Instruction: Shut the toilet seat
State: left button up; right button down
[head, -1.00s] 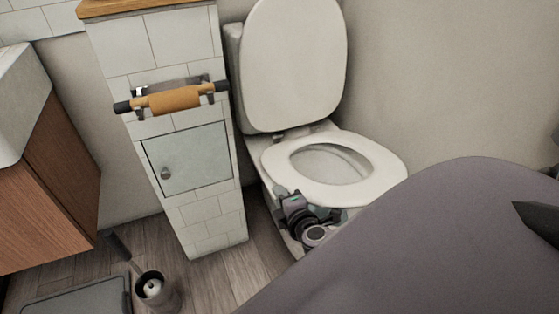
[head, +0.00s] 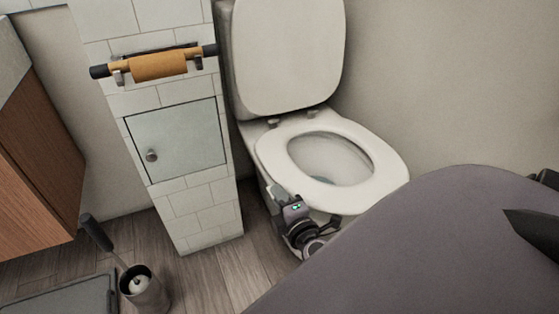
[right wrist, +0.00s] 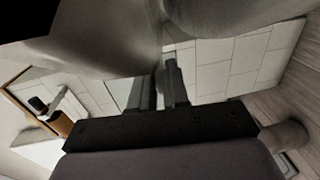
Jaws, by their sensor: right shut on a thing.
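The white toilet (head: 265,122) stands against the back wall in the head view. Its lid (head: 290,55) is upright, leaning back by the tank. Its seat ring (head: 385,175) lies down over the bowl, with the hole open to view. My right gripper (head: 278,192) is low at the left front side of the toilet, just below the ring's edge. In the right wrist view its two fingers (right wrist: 160,85) are closed around a pale edge of the toilet (right wrist: 110,40); I cannot tell whether it is ring or bowl. My left gripper is not in view.
A tiled pillar (head: 205,205) with a paper roll holder (head: 160,66) and small door (head: 180,140) stands close left of the toilet. A toilet brush holder (head: 150,297), a grey bin-like lid (head: 60,295) and a wooden cabinet (head: 40,150) are further left. A bare wall is right.

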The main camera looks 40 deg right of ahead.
jog(key=shift+w+r, duration=0.15)
jog(key=shift+r, duration=0.05)
jog(key=c, duration=1.2)
grip_release()
pick_arm(q)
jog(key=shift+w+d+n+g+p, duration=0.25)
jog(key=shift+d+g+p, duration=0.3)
jog(key=shift+p, duration=0.35)
pick_arm(e)
jog(key=f+v, duration=0.1)
jog(key=v, duration=0.6)
jog(key=shift+r, duration=0.4)
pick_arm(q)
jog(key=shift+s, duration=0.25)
pick_arm(e)
jog(key=shift+s, duration=0.25)
